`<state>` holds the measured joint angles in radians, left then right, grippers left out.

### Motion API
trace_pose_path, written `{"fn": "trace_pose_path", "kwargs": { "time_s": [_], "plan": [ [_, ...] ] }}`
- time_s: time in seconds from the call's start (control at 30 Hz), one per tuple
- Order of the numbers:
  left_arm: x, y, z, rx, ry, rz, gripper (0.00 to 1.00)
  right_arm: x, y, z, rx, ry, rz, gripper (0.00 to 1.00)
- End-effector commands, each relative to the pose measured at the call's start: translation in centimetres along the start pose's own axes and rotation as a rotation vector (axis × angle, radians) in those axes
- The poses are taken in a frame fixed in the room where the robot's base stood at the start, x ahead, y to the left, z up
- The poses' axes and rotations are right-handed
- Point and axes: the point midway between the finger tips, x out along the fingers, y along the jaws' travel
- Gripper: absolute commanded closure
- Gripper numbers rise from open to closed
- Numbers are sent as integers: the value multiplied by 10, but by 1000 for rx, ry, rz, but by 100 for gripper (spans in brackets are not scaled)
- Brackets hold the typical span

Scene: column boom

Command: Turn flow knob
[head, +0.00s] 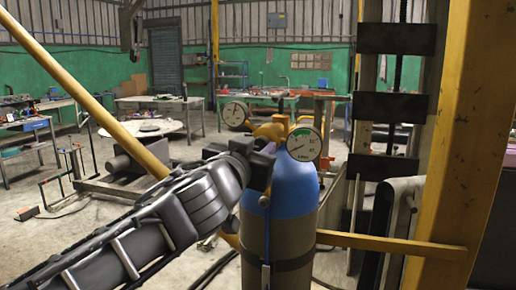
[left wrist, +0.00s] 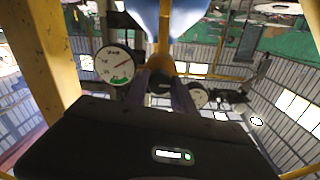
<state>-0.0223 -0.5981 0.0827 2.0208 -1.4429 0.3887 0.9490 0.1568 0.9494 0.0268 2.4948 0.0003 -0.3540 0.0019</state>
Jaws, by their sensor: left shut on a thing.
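A gas cylinder with a blue top (head: 295,188) and grey body stands upright right of centre in the head view; its blue top also shows in the left wrist view (left wrist: 190,14). A brass regulator (head: 272,130) sits on it, with a right gauge (head: 304,145) and a left gauge (head: 235,113). My left gripper (head: 264,165) reaches the front of the regulator. In the left wrist view, its fingers (left wrist: 162,88) are closed around the dark flow knob (left wrist: 160,80), below the brass part. The fingers hide much of the knob. My right gripper is out of view.
A yellow post (head: 462,140) stands close on the right, with a yellow bar (head: 390,244) running from it behind the cylinder. A diagonal yellow pole (head: 85,95) crosses the left side. Workbenches (head: 160,101) stand far back. The floor at left is partly open.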

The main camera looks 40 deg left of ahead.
Motion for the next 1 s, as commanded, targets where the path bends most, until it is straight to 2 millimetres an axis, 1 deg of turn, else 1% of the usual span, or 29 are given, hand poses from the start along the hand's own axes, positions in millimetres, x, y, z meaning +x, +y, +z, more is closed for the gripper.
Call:
{"fn": "trace_pose_path", "kwargs": {
  "time_s": [0.23,0.47,0.67,1.0],
  "plan": [
    [0,0,1,23,-1,1,100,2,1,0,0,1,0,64],
    [0,1,2,111,-3,3,100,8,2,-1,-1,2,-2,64],
    [0,1,2,249,-6,3,100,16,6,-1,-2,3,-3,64],
    [0,1,2,561,-14,5,100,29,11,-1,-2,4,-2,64]
  ]
}}
